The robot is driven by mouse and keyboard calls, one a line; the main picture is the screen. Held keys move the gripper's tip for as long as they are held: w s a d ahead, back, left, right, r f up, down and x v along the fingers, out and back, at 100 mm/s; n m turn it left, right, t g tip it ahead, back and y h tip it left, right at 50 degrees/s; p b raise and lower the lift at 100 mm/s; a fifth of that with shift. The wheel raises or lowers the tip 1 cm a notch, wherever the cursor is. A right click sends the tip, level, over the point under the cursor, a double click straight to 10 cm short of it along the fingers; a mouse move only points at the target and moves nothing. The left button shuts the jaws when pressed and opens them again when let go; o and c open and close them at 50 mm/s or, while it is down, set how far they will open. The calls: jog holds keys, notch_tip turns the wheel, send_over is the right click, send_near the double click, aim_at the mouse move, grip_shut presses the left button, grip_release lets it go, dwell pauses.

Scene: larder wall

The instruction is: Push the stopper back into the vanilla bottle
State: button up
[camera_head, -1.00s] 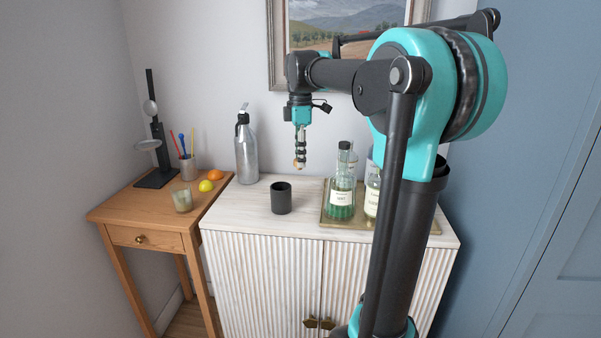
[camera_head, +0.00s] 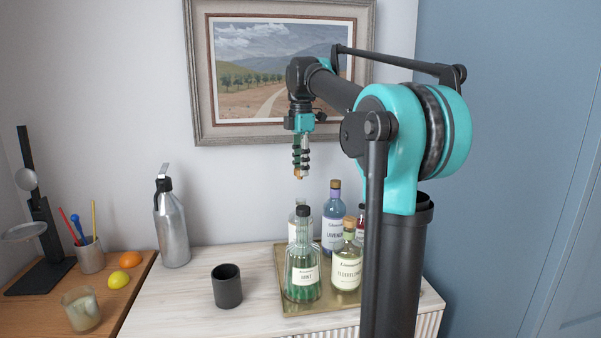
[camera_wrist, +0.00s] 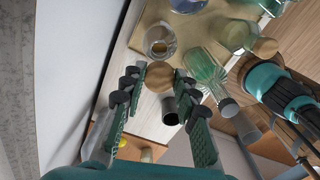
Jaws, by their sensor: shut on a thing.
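My gripper (camera_head: 301,160) is shut on a tan cork stopper (camera_head: 299,178), pointing straight down above the tray. The stopper also shows between the fingertips in the wrist view (camera_wrist: 158,78). Below it, a clear bottle (camera_head: 292,231) stands on the tray, mostly hidden behind the green mint bottle (camera_head: 303,270). The wrist view shows a clear round bottle (camera_wrist: 160,42) with no stopper visible, apart from the held cork. I take it to be the vanilla bottle, but its label is not readable. The stopper is clear above the bottles.
The brass tray (camera_head: 290,307) also holds a lavender bottle (camera_head: 332,232), an elderflower bottle (camera_head: 347,262) and a partly hidden red one. A dark cup (camera_head: 227,287) and a metal bottle (camera_head: 172,228) stand left of it. A framed picture (camera_head: 201,80) hangs on the wall behind.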

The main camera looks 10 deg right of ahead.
jog(key=shift+w+d+f, duration=0.15)
jog(key=shift+d+f, duration=0.05)
jog(key=shift+f, duration=2.95)
jog(key=shift+f, duration=0.6)
dwell(0.4)
jog(key=o, duration=0.9)
jog(key=shift+o, duration=0.2)
jog(key=o, duration=0.5)
jog(key=shift+r, duration=3.5)
